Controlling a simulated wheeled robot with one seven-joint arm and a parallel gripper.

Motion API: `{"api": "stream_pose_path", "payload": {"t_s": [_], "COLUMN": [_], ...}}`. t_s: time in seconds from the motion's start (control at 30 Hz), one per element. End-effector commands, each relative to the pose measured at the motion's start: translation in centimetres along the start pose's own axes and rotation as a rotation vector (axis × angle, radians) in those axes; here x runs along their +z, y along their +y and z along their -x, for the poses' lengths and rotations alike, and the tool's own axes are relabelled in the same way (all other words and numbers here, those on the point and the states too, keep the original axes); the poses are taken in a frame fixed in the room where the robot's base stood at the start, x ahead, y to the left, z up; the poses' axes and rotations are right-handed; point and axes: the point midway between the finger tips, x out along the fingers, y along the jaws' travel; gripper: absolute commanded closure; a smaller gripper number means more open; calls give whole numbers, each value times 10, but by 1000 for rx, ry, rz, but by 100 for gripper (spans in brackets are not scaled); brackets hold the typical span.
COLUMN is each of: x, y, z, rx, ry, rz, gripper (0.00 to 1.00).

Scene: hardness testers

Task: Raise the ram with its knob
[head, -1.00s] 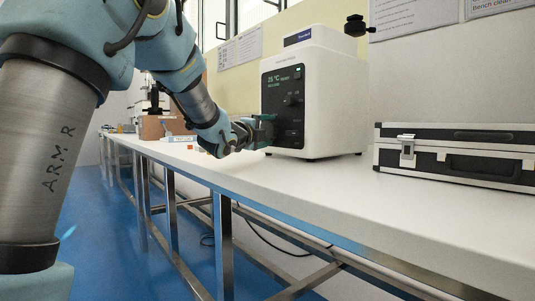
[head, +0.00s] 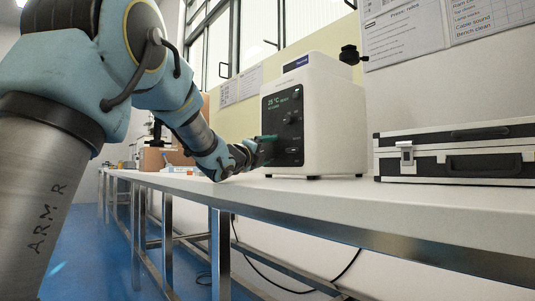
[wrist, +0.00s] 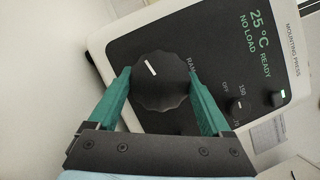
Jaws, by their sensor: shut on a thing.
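The ram knob (wrist: 165,90) is a round black scalloped dial with a white mark, labelled RAM, on the press's black panel. The mark points to the upper left in the wrist view. My gripper (wrist: 160,78) has its green fingers on either side of the knob, shut on it. The white mounting press (head: 335,125) stands on the bench; it also shows in the wrist view (wrist: 115,38). Its screen (wrist: 259,45) reads 25 °C, READY, NO LOAD. In the head view my gripper (head: 264,151) is at the panel's lower left and hides the knob.
A smaller dial (wrist: 236,105) sits beside the knob on the panel. A black and silver case (head: 455,155) stands right of the press on the white bench (head: 330,187). A cardboard box (head: 153,159) is farther back on the left. Cables hang below the bench.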

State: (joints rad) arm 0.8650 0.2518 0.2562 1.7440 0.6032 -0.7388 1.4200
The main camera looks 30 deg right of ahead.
Motion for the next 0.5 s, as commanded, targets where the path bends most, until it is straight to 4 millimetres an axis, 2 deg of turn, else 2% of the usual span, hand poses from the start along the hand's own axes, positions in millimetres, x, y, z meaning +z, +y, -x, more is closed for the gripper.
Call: {"api": "stream_pose_path", "payload": {"t_s": [0.13,0.17,0.3,0.5], "x": [-1,-1,0,0], "y": [1,1,1,0], "z": [0,0,0,0], "rx": [3,3,2,1], "ry": [1,1,1,0], "rz": [0,0,1,1], "gripper": [73,16,0,0]}}
